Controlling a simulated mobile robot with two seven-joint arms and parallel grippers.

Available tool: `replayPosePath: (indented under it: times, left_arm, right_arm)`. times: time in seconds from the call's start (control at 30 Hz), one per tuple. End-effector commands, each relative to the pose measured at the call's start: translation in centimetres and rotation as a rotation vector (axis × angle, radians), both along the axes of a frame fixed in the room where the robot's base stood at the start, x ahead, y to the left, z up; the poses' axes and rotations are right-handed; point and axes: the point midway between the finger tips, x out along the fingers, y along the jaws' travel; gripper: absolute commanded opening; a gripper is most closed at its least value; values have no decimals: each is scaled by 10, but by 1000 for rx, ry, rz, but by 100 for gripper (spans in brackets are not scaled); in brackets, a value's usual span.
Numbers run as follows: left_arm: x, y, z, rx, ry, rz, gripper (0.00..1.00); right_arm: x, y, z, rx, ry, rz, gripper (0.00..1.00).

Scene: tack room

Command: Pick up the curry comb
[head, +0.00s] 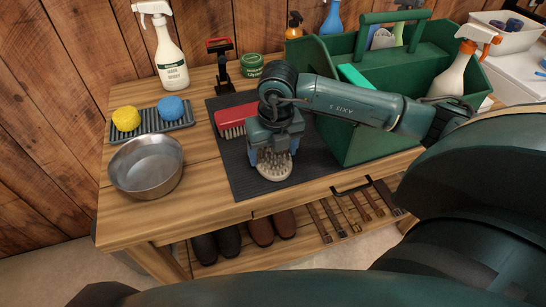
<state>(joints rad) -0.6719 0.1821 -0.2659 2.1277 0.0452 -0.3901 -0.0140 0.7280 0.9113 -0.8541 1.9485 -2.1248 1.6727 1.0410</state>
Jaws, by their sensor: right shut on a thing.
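The curry comb (273,167) is a pale beige, roundish piece with small nubs, over the dark ribbed mat (240,176) near the table's front. My right gripper (275,151) points down from above and is shut on the curry comb. Its fingers and palm hide the comb's upper part. I cannot tell whether the comb touches the mat or is slightly above it. My left gripper is not in view.
A red brush (234,115) lies close left of my right gripper. A green tote (368,140) stands close right. A metal bowl (146,166), a sponge tray (152,128) and a spray bottle (167,55) are left. The mat's front left is clear.

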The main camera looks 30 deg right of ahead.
Motion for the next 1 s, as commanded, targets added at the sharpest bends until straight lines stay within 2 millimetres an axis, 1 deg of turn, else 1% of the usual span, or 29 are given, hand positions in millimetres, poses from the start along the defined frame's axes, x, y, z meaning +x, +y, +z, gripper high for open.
replayPosePath:
  times: [0.03, 0.1, 0.33, 0.43, 0.57, 0.7, 0.8, 0.9, 1.0]
  left_arm:
    - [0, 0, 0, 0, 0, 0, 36]
    - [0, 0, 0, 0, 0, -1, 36]
    - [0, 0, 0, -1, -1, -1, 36]
    - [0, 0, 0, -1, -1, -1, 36]
    - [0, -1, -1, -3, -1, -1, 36]
    - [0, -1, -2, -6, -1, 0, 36]
    - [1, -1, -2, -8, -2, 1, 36]
    - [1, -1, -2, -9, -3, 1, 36]
    - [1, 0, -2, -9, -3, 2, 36]
  right_arm:
    - [0, 0, 0, 0, 0, 0, 55]
    - [0, 0, 0, 0, 0, 0, 49]
    - [0, 0, 2, 0, -2, 0, 49]
    - [1, 0, 9, 1, -4, 0, 49]
    - [1, 0, 31, 0, -7, 1, 49]
    - [1, 0, 61, 0, -6, 1, 49]
    - [1, 0, 79, 1, -6, 0, 49]
    - [1, 0, 92, 1, -4, 0, 49]
    - [0, 0, 99, 0, -2, 1, 49]
